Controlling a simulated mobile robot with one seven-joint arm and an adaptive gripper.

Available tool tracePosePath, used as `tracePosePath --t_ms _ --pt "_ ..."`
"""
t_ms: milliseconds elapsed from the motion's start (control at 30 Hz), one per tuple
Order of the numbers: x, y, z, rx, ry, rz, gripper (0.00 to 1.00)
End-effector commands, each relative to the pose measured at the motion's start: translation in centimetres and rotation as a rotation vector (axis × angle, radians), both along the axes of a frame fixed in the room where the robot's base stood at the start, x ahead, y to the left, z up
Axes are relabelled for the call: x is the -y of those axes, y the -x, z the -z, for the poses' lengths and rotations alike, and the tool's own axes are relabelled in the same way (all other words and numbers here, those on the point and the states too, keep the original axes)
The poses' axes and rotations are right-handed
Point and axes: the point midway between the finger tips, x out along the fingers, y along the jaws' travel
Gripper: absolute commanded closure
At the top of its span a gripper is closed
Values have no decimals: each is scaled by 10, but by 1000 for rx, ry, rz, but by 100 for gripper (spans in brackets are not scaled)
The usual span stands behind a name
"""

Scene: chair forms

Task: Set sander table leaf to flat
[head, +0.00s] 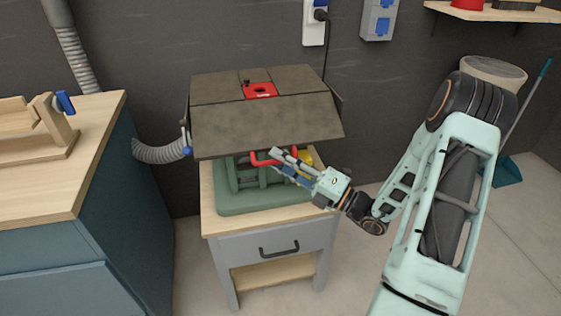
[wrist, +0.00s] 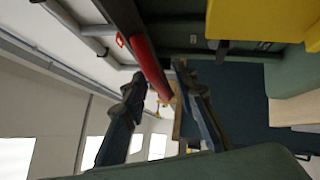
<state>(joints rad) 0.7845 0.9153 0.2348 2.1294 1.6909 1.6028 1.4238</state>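The sander table (head: 230,88) is a dark top on a green machine base (head: 240,200). Its front leaf (head: 262,126) slopes down toward the front, at an angle to the top behind it. A red handle (head: 262,162) shows below the leaf's front edge; it is also in the wrist view (wrist: 148,62). My gripper (head: 280,160) is at the handle, under the leaf's front edge. In the wrist view my gripper (wrist: 157,85) has its fingers apart, with the red handle reaching between them. I cannot tell whether either finger touches it.
The machine stands on a small grey cabinet with a drawer (head: 285,246). A workbench (head: 90,190) is at the left, with a grey hose (head: 160,152) between. A bin (head: 492,72) and a broom (head: 530,105) stand at the right. Open floor lies between cabinet and bin.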

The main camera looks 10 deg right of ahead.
Motion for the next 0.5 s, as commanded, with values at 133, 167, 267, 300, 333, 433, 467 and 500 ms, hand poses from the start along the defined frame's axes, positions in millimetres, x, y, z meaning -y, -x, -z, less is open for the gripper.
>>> tracePosePath --t_ms 133,167,267,300,333,433,467,500 --pt "0 0 0 0 0 0 73" --pt "0 0 0 0 0 0 74" --pt "0 0 0 1 1 0 85" --pt "0 0 0 1 1 0 90" --pt "0 0 0 1 1 0 93" --pt "0 0 0 1 1 0 100" --pt "0 0 0 1 1 0 100" --pt "0 0 0 1 1 0 100"
